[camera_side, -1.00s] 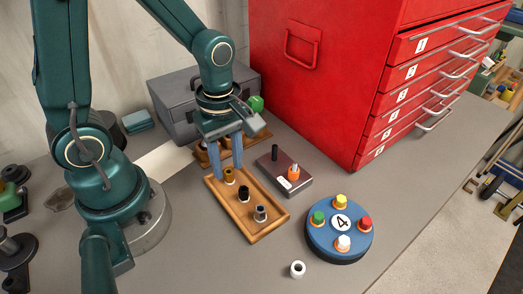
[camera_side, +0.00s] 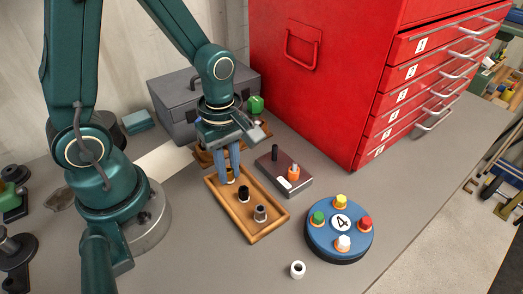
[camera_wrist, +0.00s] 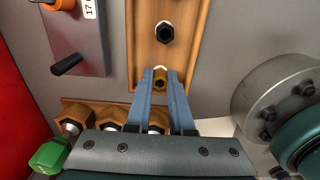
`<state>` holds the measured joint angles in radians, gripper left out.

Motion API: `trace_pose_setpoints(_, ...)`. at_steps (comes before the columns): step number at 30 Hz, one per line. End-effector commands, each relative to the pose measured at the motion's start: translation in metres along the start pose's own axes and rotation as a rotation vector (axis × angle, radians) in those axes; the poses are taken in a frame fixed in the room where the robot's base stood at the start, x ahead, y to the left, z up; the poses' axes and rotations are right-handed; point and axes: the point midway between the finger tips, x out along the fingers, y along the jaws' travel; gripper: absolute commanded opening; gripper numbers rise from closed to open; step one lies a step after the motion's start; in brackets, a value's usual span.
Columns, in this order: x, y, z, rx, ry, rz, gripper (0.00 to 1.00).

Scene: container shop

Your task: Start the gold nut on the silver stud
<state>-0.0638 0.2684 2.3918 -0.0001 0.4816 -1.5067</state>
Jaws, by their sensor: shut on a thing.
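The gold nut (camera_wrist: 161,88) is between the fingertips of my gripper (camera_wrist: 161,78) in the wrist view. My gripper (camera_side: 229,178) is shut on it at the far end of the wooden tray (camera_side: 247,238); the fingers mostly hide the nut in the side view. I cannot tell whether the nut still touches the tray. A dark metal block (camera_side: 270,183) stands right of the tray. It has an upright black stud (camera_side: 275,154) and an orange-collared post (camera_side: 293,173) with a small pale top. I cannot tell whether that post is the silver stud.
The tray also holds a black nut (camera_side: 243,193) and a silver-grey nut (camera_side: 260,214). A blue disc (camera_side: 340,250) with coloured knobs and a white ring (camera_side: 298,269) are nearer the front. A red drawer cabinet (camera_side: 330,80) rises behind the block. A wooden rack (camera_wrist: 75,108) is close to my gripper.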

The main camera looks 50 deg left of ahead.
Motion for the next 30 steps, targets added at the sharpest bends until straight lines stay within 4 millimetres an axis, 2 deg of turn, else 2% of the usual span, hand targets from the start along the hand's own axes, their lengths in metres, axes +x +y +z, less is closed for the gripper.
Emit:
trace_pose_setpoints(15,-0.040,0.001,0.000,0.000,0.000,0.004,0.00)
trace_pose_setpoints(24,-0.047,-0.003,0.000,-0.021,-0.001,-0.017,0.00)
trace_pose_setpoints(26,-0.051,0.000,0.000,-0.042,-0.001,-0.019,0.00)
trace_pose_setpoints(30,-0.065,0.019,0.003,-0.079,0.000,-0.019,0.00)
